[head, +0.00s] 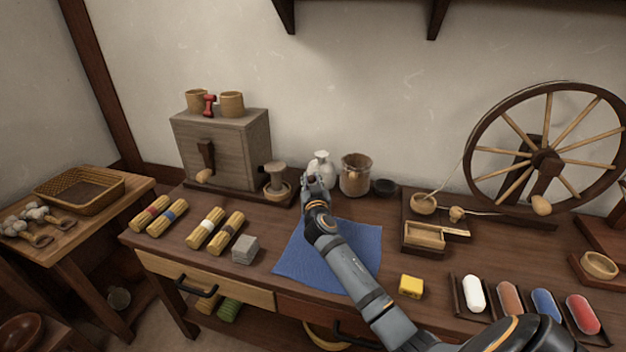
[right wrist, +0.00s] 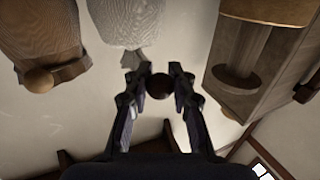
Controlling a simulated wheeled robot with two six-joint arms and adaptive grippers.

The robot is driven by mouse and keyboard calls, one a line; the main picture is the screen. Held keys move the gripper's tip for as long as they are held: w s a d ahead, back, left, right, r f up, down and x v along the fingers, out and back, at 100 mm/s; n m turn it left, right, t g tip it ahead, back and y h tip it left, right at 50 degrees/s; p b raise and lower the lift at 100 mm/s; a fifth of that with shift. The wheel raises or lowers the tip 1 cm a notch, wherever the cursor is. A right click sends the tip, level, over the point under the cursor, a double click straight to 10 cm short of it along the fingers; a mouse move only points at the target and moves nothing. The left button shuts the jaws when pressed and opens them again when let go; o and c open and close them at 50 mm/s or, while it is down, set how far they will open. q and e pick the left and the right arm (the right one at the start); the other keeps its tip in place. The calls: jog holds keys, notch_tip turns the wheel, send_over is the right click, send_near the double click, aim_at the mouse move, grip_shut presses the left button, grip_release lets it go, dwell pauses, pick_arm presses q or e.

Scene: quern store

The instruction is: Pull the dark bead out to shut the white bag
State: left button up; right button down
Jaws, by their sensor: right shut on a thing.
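The white bag (head: 321,163) stands near the back of the bench, partly hidden behind my right gripper (head: 316,182) in the head view. In the right wrist view the pale, textured bag (right wrist: 128,22) is at the top, with a narrow lower end. The round dark bead (right wrist: 159,87) sits between the fingertips of my right gripper (right wrist: 159,84), which is shut on it. The bead is apart from the bag's body, and I cannot make out a cord between them. The bead is hidden in the head view. My left gripper is not in view.
A wooden pestle piece (head: 276,181) and a grey cabinet (head: 222,151) stand left. A blue cloth (head: 291,262) lies under my right arm. A spinning wheel (head: 547,160) fills the right.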

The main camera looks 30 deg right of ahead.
jog(key=c, duration=1.1)
grip_release()
jog(key=v, duration=1.2)
